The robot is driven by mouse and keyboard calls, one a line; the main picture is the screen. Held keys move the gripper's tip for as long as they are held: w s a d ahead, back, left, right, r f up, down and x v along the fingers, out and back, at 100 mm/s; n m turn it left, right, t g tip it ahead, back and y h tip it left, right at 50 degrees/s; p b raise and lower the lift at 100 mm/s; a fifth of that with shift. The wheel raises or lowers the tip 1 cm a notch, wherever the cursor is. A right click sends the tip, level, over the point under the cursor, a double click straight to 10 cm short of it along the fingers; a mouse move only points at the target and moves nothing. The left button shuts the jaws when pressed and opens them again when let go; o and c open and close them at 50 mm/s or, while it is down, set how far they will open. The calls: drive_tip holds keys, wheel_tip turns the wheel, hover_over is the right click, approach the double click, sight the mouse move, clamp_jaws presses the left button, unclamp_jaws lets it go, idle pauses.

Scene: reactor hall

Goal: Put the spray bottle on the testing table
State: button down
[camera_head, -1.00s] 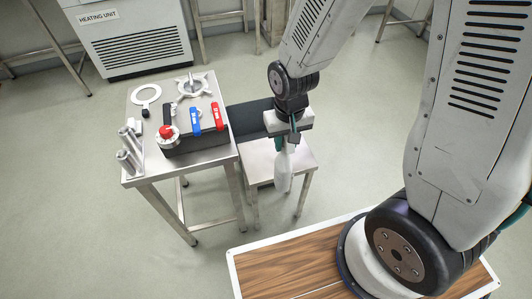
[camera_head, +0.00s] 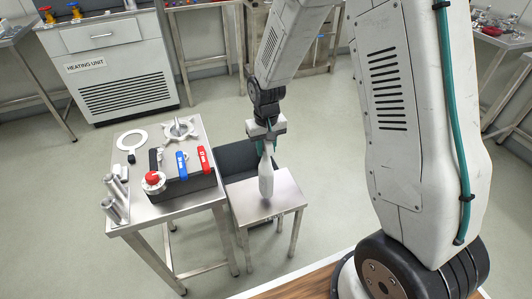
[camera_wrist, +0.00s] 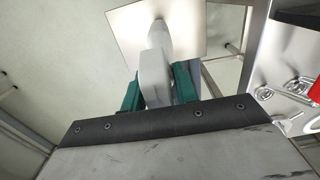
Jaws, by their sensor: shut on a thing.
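My gripper (camera_head: 266,142) is shut on a pale grey-white spray bottle (camera_head: 266,180), which hangs upright below it. In the wrist view, the bottle (camera_wrist: 154,72) sits between the two teal fingers (camera_wrist: 158,92). The bottle is over the top of a small low steel table (camera_head: 287,192); this top also shows in the wrist view (camera_wrist: 187,22). I cannot tell whether the bottle's base touches it. A taller steel table (camera_head: 140,226) stands at its left. No label shows which one is the testing table.
The taller table carries a dark block with a blue handle (camera_head: 181,164) and a red handle (camera_head: 203,158), a red knob (camera_head: 152,177), metal cylinders and valve parts. A dark grey panel or bin (camera_head: 236,157) is behind the low table. A heating unit (camera_head: 110,65) stands behind.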

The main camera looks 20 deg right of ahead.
sight(265, 166)
drive_tip(key=shift+w+d, duration=0.15)
drive_tip(key=shift+w, duration=0.3)
drive_tip(key=shift+f, duration=1.75)
drive_tip(key=shift+f, duration=0.15)
drive_tip(key=c, duration=1.1)
unclamp_jaws()
drive_tip(key=shift+s, duration=0.1)
